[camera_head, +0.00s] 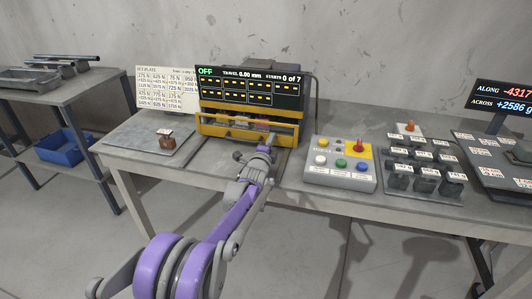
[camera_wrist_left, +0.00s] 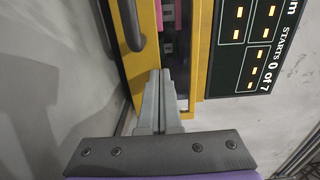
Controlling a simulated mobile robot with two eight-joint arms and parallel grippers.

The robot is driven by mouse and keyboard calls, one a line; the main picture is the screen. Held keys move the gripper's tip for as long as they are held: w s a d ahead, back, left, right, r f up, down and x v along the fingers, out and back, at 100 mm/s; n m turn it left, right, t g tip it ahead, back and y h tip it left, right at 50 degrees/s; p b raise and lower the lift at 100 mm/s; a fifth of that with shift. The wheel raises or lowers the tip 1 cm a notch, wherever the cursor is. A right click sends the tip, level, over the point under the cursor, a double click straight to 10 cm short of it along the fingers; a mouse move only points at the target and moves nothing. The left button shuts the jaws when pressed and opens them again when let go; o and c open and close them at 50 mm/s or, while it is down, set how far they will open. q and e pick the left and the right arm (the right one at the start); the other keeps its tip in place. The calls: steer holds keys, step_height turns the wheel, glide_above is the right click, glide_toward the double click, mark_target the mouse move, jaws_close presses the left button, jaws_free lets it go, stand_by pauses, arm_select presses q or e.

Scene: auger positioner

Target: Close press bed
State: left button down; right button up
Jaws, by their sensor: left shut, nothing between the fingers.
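The press (camera_head: 205,118) is a yellow-framed machine on the bench, with a dark panel reading OFF, travel 0.00 mm and starts 0 of 7. Below the panel is an opening with a yellow front bar (camera_head: 225,131), which I take for the press bed's front; how far the bed is out is unclear. My left gripper (camera_head: 266,146) is at the right part of this front, its fingers together and empty. In the left wrist view the fingertips (camera_wrist_left: 161,73) are close to the yellow bar (camera_wrist_left: 145,38); contact is unclear. A dark handle (camera_wrist_left: 131,22) shows beside the bar. My right gripper is out of view.
A control box (camera_head: 340,165) with coloured buttons and a red-topped lever stands right of the press. Dark blocks with labels (camera_head: 425,168) stand farther right. A grey plate (camera_head: 130,133) with a small brown block (camera_head: 167,141) lies left. A blue bin (camera_head: 62,148) sits on the left shelf.

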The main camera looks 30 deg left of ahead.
mark_target(274, 131)
arm_select(q)
steer(key=x, duration=0.5)
steer(key=shift+w+a, duration=0.1)
steer(key=shift+w, duration=0.05)
steer(key=shift+r, duration=0.3)
steer(key=shift+a, duration=0.1)
